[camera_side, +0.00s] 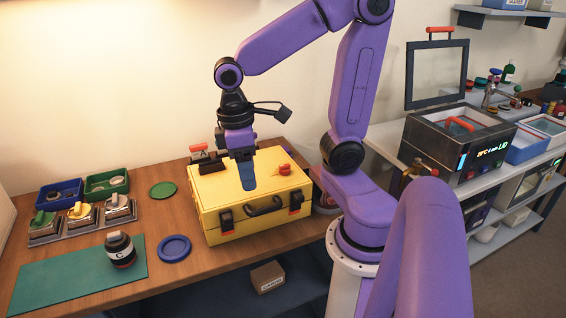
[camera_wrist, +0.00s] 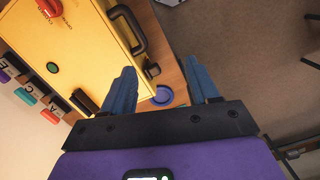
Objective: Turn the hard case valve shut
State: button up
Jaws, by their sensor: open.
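The yellow hard case (camera_side: 225,217) stands closed on the wooden table, with its black carry handle and latches on the front. The red valve (camera_side: 284,169) sits on the right part of its lid.
A black lens (camera_side: 120,250) stands on a green mat (camera_side: 60,282). A blue disc (camera_side: 174,248) and a green disc (camera_side: 162,189) lie left of the case. A dark block with a red tag (camera_side: 199,153) is behind the case.

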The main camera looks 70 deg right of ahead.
jog(key=w+d+r+m, duration=0.2)
jog(key=w+d+m, duration=0.2)
jog(key=d, duration=0.2)
jog(key=m+g+y, duration=0.2)
jog(key=m+y, duration=0.2)
jog(key=m, duration=0.7)
send_near(285, 165)
jog(key=x, duration=0.8)
jog(key=shift+a+f, duration=0.1)
jog(key=shift+f, duration=0.25)
jog(key=shift+c, duration=0.3)
jog(key=c, duration=1)
